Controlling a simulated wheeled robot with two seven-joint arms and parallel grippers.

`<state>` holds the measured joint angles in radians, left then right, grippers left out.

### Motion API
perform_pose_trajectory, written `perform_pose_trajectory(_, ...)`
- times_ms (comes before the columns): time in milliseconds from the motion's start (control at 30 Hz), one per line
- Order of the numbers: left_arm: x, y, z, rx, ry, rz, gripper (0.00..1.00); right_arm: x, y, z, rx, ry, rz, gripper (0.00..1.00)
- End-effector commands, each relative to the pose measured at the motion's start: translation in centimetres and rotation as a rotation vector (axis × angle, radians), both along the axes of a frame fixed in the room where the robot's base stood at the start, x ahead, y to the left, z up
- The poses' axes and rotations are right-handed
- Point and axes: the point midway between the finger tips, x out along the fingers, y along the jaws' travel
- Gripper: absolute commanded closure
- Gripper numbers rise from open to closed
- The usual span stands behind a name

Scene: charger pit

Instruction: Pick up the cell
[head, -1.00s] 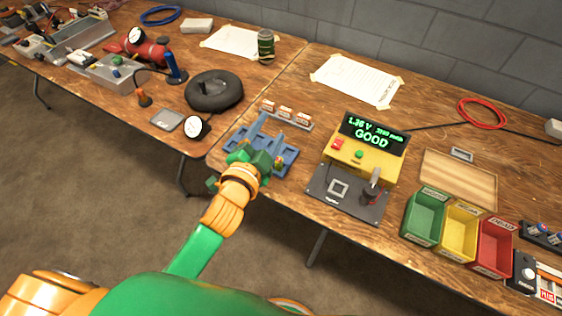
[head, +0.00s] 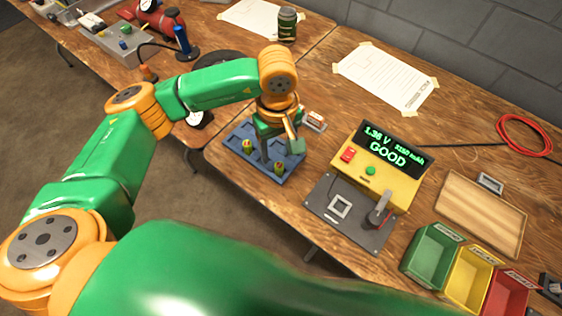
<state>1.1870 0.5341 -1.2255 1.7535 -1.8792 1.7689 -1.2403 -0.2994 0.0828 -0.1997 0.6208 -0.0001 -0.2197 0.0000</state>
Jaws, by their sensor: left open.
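A blue tray (head: 238,133) with raised dividers sits near the table's front edge. Two small cells with greenish-yellow tops stand in it, a left cell (head: 247,147) and a right cell (head: 279,168). My left gripper (head: 281,144) is above the back right part of the tray, pointing down. Its jaws are open, and I see nothing held between them. It hides part of the tray behind it. My right gripper is not in view.
A yellow tester (head: 378,166) reading GOOD, with a grey plate (head: 325,212), stands right of the tray. Green (head: 432,255), yellow (head: 470,277) and red (head: 506,294) bins are at lower right. A green can (head: 287,25) stands behind.

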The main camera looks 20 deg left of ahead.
Motion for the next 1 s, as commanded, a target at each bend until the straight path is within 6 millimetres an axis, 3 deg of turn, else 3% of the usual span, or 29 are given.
perform_pose_trajectory(167,-1.0,-0.3,-2.9,-0.003,0.009,0.000,0.37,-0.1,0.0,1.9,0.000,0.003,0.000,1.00)
perform_pose_trajectory(267,-0.9,-0.4,-4.8,-0.006,0.004,0.001,0.37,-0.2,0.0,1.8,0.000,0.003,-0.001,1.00)
perform_pose_trajectory(500,-0.8,-0.4,-5.4,-0.008,0.002,0.000,0.37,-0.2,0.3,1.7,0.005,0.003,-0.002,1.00)
perform_pose_trajectory(567,-0.8,-0.4,-5.4,-0.008,0.002,0.000,0.51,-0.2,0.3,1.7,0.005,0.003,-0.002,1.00)
perform_pose_trajectory(733,-0.8,-0.4,-5.3,-0.008,0.002,0.000,0.96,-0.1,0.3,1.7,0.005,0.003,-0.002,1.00)
perform_pose_trajectory(767,-0.8,-0.4,-5.3,-0.009,0.002,0.000,1.00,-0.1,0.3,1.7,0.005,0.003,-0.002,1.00)
perform_pose_trajectory(1000,-0.8,-0.4,-5.3,-0.009,0.002,0.000,1.00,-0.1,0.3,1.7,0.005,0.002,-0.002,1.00)
